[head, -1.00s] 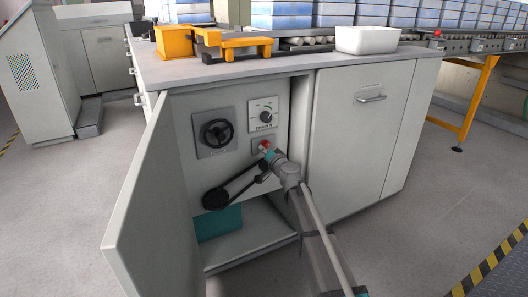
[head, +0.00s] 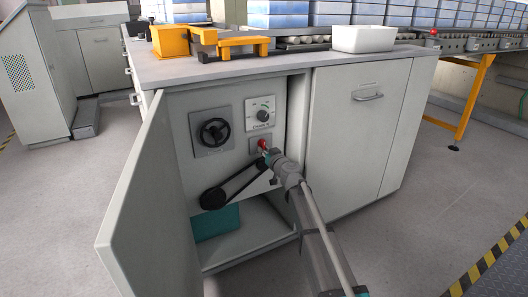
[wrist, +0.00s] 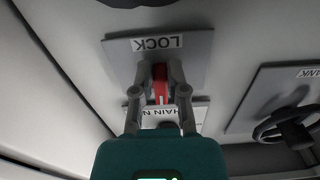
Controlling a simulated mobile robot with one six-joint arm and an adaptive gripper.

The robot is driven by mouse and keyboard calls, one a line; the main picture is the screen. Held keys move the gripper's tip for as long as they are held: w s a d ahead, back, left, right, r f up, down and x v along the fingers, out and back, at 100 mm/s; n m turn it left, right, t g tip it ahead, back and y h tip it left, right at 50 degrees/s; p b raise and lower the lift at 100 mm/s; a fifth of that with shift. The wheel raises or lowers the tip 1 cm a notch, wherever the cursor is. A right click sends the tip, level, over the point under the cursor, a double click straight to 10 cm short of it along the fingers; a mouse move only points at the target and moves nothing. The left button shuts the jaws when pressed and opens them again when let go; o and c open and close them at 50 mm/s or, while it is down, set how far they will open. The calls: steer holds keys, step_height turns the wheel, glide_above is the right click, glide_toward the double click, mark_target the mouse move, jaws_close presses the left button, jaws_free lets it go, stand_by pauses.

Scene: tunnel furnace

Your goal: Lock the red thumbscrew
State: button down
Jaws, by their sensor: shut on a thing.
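The red thumbscrew (wrist: 160,84) sits on a grey plate labelled LOCK (wrist: 188,50) inside the open cabinet. In the wrist view, my gripper (wrist: 160,72) has its two fingers on either side of the thumbscrew and is shut on it. In the head view, the red thumbscrew (head: 262,144) shows just below the dial panel (head: 260,112). My gripper (head: 269,153) is at it there, with its fingers partly hidden by my own wrist. Whether the thumbscrew has turned cannot be told.
A black handwheel (head: 214,132) is left of the dial. A black belt drive (head: 235,186) and teal box (head: 218,222) are below. The open door (head: 150,200) stands to the left. A white bin (head: 364,38) and yellow fixture (head: 170,42) are on the countertop.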

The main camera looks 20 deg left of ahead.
steer(key=shift+w+a+r, duration=0.1)
steer(key=shift+w+a, duration=0.4)
steer(key=c, duration=0.7)
jaws_free()
steer(key=shift+o, duration=0.2)
steer(key=shift+s+d, duration=0.15)
steer(key=shift+s+d, duration=0.25)
steer(key=shift+d, duration=0.05)
steer(key=v, duration=1.1)
steer(key=shift+s+d, duration=0.25)
steer(key=shift+d, duration=0.05)
